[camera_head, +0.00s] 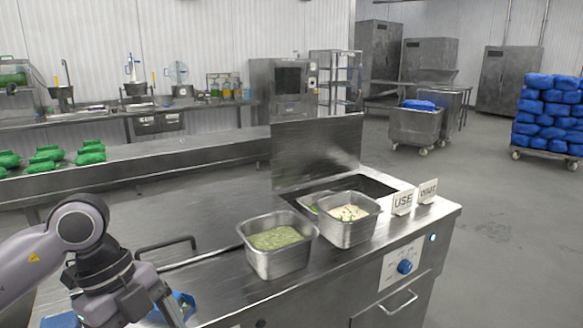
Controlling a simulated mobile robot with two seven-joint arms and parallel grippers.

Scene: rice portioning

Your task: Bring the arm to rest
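My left arm comes in at the lower left, with the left gripper (168,312) low at the bottom edge. Its fingertips are cut off by the frame, so I cannot see whether it is open or shut. My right gripper is out of view. On the steel counter, a metal pan (277,262) holds a green, grainy filling. Beside it, a second metal pan (348,231) holds pale rice with green bits. My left gripper is apart from both pans, to their left.
A "USE" sign (403,202) and a "WAIT" sign (427,191) stand at the counter's right. An open well with a raised lid (317,150) lies behind the pans. Something blue (184,301) shows beside my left wrist. Green bags (90,155) lie on the back-left table.

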